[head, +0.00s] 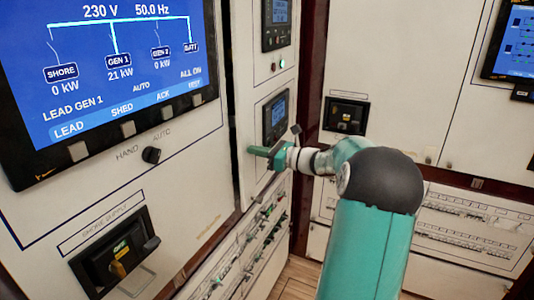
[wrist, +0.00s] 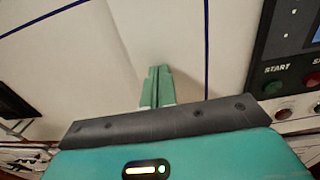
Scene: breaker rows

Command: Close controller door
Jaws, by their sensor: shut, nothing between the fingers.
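My gripper (head: 258,151) is shut and empty, its green fingers pointing left beside a small dark controller (head: 277,118) with a screen. In the wrist view the fingers (wrist: 157,76) are together in front of a white panel face (wrist: 130,40) with blue border lines. I cannot tell whether the tips touch it. The controller's dark face (wrist: 292,80) shows at the right of the wrist view, with a green START button and red buttons. No panel can be clearly told as the controller door, nor how far open it stands.
A large blue display (head: 110,75) is at the left, above a rotary knob (head: 151,155) and a shore supply breaker (head: 115,252). Breaker rows (head: 250,240) lie below my gripper. Another breaker (head: 346,116) is on the right-hand wall. Some floor (head: 297,280) shows at the bottom.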

